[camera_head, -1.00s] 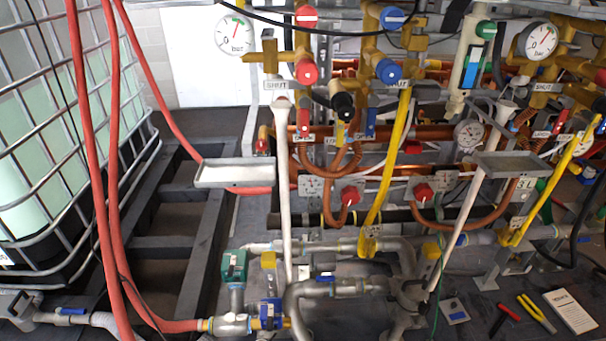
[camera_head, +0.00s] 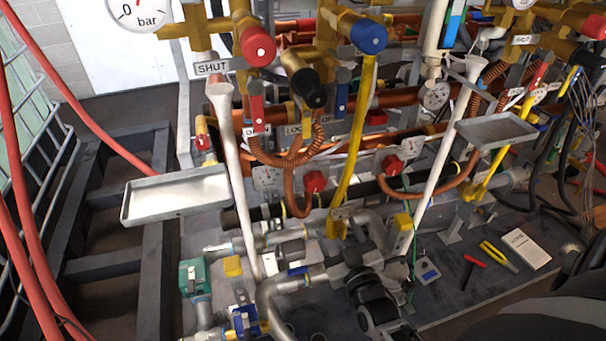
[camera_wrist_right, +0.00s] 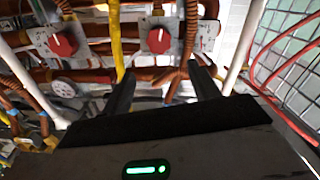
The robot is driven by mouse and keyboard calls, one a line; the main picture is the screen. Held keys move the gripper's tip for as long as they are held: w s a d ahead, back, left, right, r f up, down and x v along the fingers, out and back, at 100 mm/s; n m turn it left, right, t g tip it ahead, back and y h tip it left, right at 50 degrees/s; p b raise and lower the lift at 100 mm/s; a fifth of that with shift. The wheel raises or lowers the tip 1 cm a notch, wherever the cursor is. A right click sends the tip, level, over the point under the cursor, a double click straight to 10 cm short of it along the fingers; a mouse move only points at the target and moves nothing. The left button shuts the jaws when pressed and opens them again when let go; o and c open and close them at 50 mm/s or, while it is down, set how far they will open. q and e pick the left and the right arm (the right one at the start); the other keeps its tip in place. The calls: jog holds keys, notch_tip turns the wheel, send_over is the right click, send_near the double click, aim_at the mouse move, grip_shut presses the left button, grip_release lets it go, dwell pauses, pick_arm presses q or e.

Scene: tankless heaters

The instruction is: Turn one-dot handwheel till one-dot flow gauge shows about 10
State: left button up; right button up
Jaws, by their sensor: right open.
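Two red handwheels show in the head view, one left of the yellow pipe (camera_head: 315,181) and one right of it (camera_head: 391,164). They also show in the right wrist view, which is turned over: the left one (camera_wrist_right: 159,40) and the right one (camera_wrist_right: 63,42). A flow gauge plate (camera_head: 267,178) sits beside the left handwheel, and another plate (camera_head: 411,147) beside the right one. Dots and needle readings are too small to tell. My right gripper (camera_head: 364,250) is open and empty, below and apart from both handwheels; its dark fingers (camera_wrist_right: 163,88) point toward them. My left gripper is out of view.
Grey pipes (camera_head: 285,288) and valves lie low around my right gripper. Two metal trays (camera_head: 178,193) (camera_head: 497,130) stand out on posts in front of the pipework. Pliers (camera_head: 500,256) and a booklet (camera_head: 526,248) lie on the floor plate at right.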

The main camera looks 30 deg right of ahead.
aim_at(317, 185)
jog(key=b+x, duration=0.7)
jog(key=x, duration=0.7)
jog(key=shift+d+b, duration=0.2)
jog(key=shift+b, duration=0.2)
jog(key=shift+w+d+r, duration=0.15)
jog(key=shift+w+r, duration=0.05)
jog(key=shift+w, duration=0.4)
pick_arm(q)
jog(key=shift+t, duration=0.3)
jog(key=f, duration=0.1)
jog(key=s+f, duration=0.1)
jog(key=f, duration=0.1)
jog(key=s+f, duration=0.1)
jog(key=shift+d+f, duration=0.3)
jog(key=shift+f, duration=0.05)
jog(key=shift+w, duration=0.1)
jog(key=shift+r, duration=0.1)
pick_arm(e)
jog(key=c, duration=0.7)
